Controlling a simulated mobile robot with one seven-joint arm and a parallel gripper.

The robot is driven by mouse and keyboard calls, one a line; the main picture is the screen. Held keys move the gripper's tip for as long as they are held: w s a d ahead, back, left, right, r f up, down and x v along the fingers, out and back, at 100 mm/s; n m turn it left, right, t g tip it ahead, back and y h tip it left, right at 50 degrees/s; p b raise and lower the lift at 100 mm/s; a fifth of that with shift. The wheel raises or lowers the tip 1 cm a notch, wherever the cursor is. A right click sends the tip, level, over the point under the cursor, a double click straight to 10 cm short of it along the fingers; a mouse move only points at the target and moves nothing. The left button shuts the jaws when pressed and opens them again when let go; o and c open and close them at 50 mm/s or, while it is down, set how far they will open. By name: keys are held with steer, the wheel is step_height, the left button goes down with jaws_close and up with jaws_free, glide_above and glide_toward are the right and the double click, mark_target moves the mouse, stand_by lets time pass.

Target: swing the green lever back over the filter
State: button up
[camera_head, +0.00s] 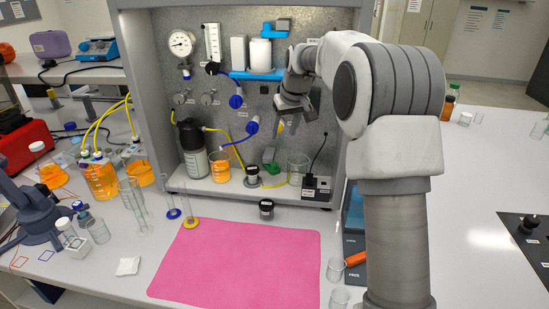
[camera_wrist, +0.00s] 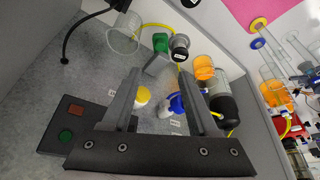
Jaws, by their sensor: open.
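The green lever (camera_head: 269,156) is low in the rig, just behind and right of a small dark round holder with a pale top (camera_head: 252,174), which may be the filter. In the wrist view the green lever (camera_wrist: 161,43) stands beside the dark holder (camera_wrist: 180,44), not over it. My gripper (camera_head: 284,119) hangs in front of the rig's back panel, above and apart from the lever. In the wrist view my gripper (camera_wrist: 162,73) has its two fingers spread with nothing held; a yellow round part (camera_wrist: 142,95) and a blue fitting (camera_wrist: 176,103) show behind them.
A clear beaker (camera_head: 298,169) stands right of the lever, by a black switch box (camera_head: 318,187). An orange-filled beaker (camera_head: 220,167) and a dark bottle (camera_head: 192,148) stand left. Yellow tubing runs nearby.

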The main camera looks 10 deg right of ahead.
mark_target(275, 164)
steer(key=p+x, duration=0.1)
steer(key=x, duration=1.4)
steer(key=shift+w+f, duration=0.15)
steer(key=shift+f, duration=0.2)
jaws_close()
